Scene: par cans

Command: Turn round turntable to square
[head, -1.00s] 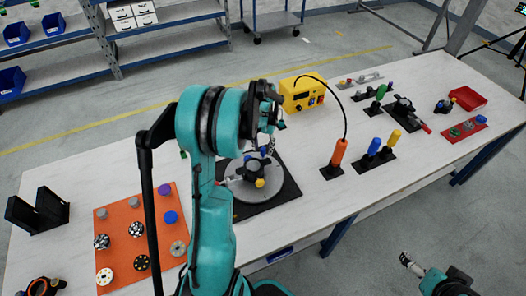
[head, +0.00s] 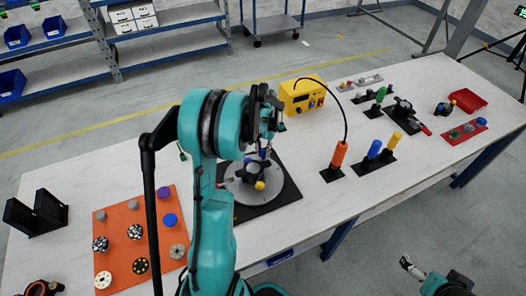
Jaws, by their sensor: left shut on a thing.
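The round turntable (head: 243,193) is a grey disc on a black square base (head: 287,190) near the middle of the table. A dark fixture (head: 252,172) with a yellow knob (head: 260,185) and a blue part stands on the disc. My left gripper (head: 264,150) reaches over the turntable from above and is shut at the blue part (head: 263,153) on top of the fixture. My arm hides the left part of the disc and base. My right gripper (head: 404,262) is low at the right, off the table's front edge; its fingers are too small to judge.
An orange board (head: 120,240) with several round parts lies at the left, near a black stand (head: 38,212). A yellow box (head: 302,95), an orange-handled tool (head: 338,154) and a red tray (head: 468,100) stand to the right. The table front right of the turntable is clear.

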